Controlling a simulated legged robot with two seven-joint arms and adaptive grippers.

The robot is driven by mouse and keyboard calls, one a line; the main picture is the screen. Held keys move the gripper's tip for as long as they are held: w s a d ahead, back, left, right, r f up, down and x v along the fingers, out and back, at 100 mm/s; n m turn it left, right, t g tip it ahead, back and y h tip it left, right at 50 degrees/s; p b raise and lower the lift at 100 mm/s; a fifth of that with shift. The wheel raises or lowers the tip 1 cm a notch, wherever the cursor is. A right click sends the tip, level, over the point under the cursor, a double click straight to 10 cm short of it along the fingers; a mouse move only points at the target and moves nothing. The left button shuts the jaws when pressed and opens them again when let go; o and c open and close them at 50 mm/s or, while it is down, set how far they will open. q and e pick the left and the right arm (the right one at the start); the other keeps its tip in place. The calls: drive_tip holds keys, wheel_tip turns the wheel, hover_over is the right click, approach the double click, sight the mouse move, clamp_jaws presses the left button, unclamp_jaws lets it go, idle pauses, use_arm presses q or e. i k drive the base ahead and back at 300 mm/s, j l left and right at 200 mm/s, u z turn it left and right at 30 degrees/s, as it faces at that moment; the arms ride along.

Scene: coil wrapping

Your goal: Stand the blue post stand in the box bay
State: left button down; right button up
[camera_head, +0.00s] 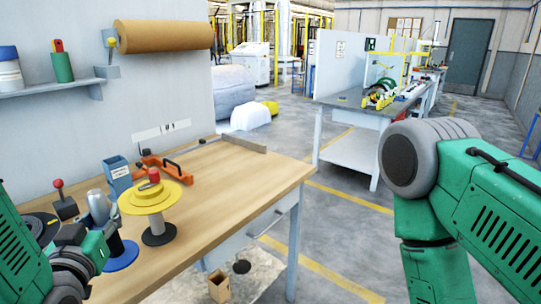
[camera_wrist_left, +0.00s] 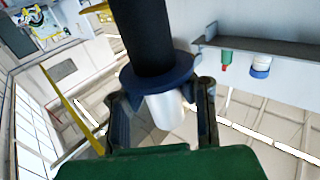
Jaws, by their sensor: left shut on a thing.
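My left gripper (camera_head: 108,236) is at the lower left of the head view, over the near left of the wooden table (camera_head: 225,180). In the left wrist view its fingers (camera_wrist_left: 163,110) are shut on the blue post stand (camera_wrist_left: 157,75). The stand shows a pale post between the fingers, a blue disc just beyond and a thick black part past that. In the head view its blue disc (camera_head: 124,259) is low beside the gripper, partly hidden; I cannot tell whether it touches the table. No spot is clearly recognisable as the box bay. My right gripper is out of view.
A yellow-disc stand (camera_head: 150,198) with a red knob stands right of the gripper. A blue box (camera_head: 118,177), an orange tool (camera_head: 163,165) and a red-knobbed piece (camera_head: 64,203) are behind. The table's right half is mostly clear. A small brown box (camera_head: 219,287) sits low beside it.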

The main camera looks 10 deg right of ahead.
sight(223, 170)
drive_tip(key=i+z, duration=0.55)
drive_tip(key=z, duration=0.15)
drive_tip(key=i+j+z, duration=0.1)
drive_tip(key=i+z, duration=0.25)
drive_tip(key=i+j, duration=0.4)
drive_tip(key=i, duration=0.2)
